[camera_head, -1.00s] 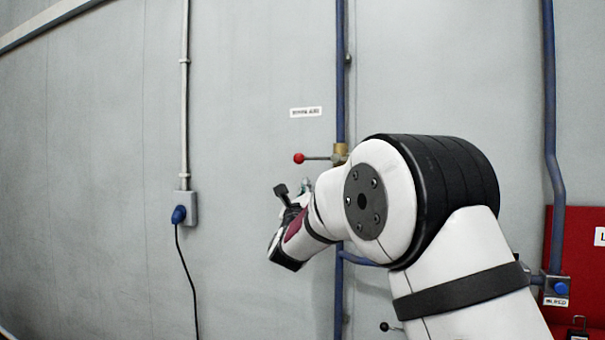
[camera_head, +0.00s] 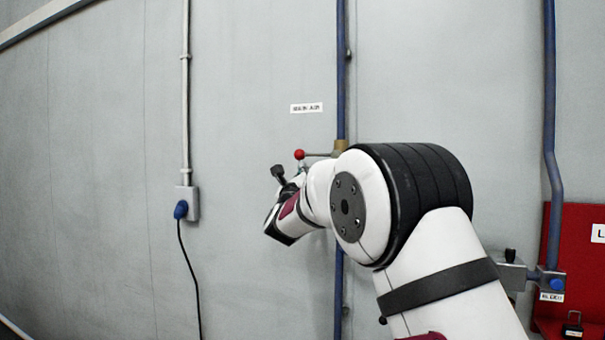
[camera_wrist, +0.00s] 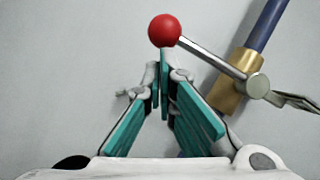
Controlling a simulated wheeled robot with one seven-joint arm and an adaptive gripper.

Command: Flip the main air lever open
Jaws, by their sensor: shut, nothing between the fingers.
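The main air lever is a thin metal rod with a red ball knob (camera_head: 300,154) at its left end. It lies about level, across the upright blue pipe (camera_head: 341,70), and joins a brass valve body (camera_head: 340,147). In the wrist view the red knob (camera_wrist: 165,30) is just beyond my fingertips, and the rod slopes down right to the brass body (camera_wrist: 228,95). My gripper (camera_wrist: 163,55) is shut and empty, its teal-padded fingers meeting just below the knob. Whether they touch it I cannot tell.
A small white label (camera_head: 306,108) is on the grey wall above the lever. A blue plug (camera_head: 181,209) with a hanging black cable sits in a wall socket at left. A red panel (camera_head: 577,255) and a second blue pipe (camera_head: 550,120) stand at right.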

